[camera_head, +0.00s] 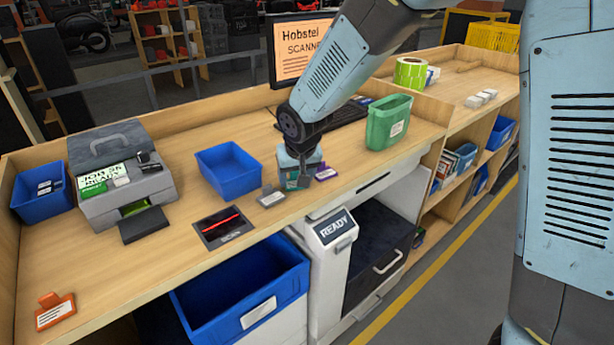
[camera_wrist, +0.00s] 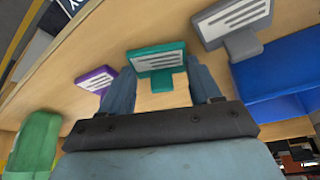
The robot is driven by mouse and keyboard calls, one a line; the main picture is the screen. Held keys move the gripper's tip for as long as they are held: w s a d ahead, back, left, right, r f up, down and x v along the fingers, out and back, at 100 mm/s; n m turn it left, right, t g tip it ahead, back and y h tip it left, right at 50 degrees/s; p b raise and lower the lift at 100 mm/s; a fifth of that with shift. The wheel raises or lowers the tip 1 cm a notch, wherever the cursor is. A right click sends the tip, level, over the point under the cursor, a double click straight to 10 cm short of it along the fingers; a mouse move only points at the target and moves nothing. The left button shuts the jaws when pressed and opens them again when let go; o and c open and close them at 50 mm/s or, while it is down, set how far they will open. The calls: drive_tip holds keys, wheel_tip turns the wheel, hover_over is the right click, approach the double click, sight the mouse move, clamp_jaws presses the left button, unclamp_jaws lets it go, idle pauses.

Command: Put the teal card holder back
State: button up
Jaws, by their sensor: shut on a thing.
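The teal card holder, with a white printed card, shows between the fingers in the wrist view (camera_wrist: 157,50). My gripper (camera_wrist: 163,78) is shut on it, one finger at each side of its foot. In the head view my gripper (camera_head: 301,182) is low over the counter and hides most of the holder; only a bit of teal shows. I cannot tell whether the holder touches the counter. A purple card holder (camera_head: 327,173) stands to its right and a grey card holder (camera_head: 270,197) to its left; both also show in the wrist view, purple (camera_wrist: 97,80) and grey (camera_wrist: 235,22).
A blue bin (camera_head: 229,172) stands left of my gripper and a green bin (camera_head: 388,122) right. A black scan pad (camera_head: 224,228) lies in front. A printer (camera_head: 122,180) and an orange card holder (camera_head: 55,311) are farther left. The counter's front left is mostly clear.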

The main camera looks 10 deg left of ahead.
drive_tip(key=shift+f, duration=0.25)
drive_tip(key=o, duration=0.6)
drive_tip(key=shift+o, duration=0.7)
drive_tip(key=shift+s, duration=0.1)
drive_tip(key=shift+d+f, duration=0.1)
